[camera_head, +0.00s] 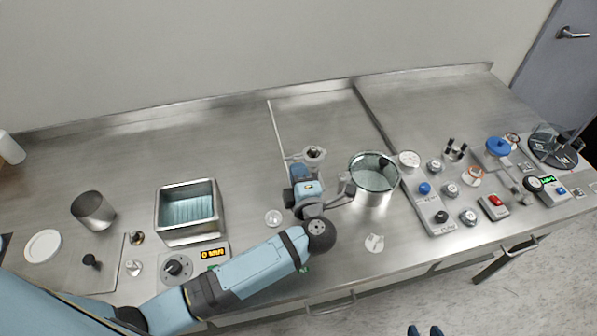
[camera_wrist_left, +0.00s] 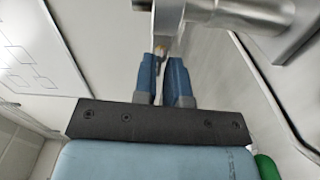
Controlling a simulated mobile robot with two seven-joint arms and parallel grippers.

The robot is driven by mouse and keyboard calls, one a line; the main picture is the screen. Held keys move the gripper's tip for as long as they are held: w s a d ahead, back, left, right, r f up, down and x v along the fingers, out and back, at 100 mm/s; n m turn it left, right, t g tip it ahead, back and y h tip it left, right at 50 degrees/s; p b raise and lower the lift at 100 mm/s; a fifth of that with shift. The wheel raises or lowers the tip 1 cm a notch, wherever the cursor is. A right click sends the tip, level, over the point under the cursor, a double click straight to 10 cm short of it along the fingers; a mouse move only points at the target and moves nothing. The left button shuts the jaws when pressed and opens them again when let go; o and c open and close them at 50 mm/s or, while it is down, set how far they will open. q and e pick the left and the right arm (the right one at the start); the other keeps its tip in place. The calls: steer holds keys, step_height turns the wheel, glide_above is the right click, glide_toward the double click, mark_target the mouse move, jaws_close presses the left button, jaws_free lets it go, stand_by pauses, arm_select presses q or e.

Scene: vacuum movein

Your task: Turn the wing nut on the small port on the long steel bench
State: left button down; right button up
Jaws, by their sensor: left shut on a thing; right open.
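My left gripper (camera_head: 302,166) reaches over the bench to a small round metal port (camera_head: 315,154), left of the glass-topped steel chamber. The left wrist view shows its two blue fingers (camera_wrist_left: 164,75) closed around a small, pale part at their tips, likely the wing nut (camera_wrist_left: 160,50). A metal clamp and pipe (camera_wrist_left: 235,14) of the port lie just beyond the fingertips. My right gripper (camera_head: 424,331) shows only as two dark blue fingertips, apart and empty, at the bottom edge of the head view.
The chamber (camera_head: 373,180) stands close right of my left gripper. A steel basin (camera_head: 189,213) and a cup (camera_head: 93,209) stand left. Gauges, knobs and a control box (camera_head: 432,208) crowd the right side. The bench's back left (camera_head: 190,130) is clear.

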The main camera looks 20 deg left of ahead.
arm_select(q)
steer(key=shift+f+n+b, duration=0.15)
steer(key=shift+n+b, duration=0.45)
steer(key=shift+n, duration=0.35)
steer(key=shift+f+n+b, duration=0.1)
steer(key=shift+n+b, duration=0.45)
steer(key=shift+n, duration=0.4)
steer(key=shift+r, duration=0.1)
steer(key=c, duration=1.3)
jaws_free()
steer(key=shift+r, duration=0.1)
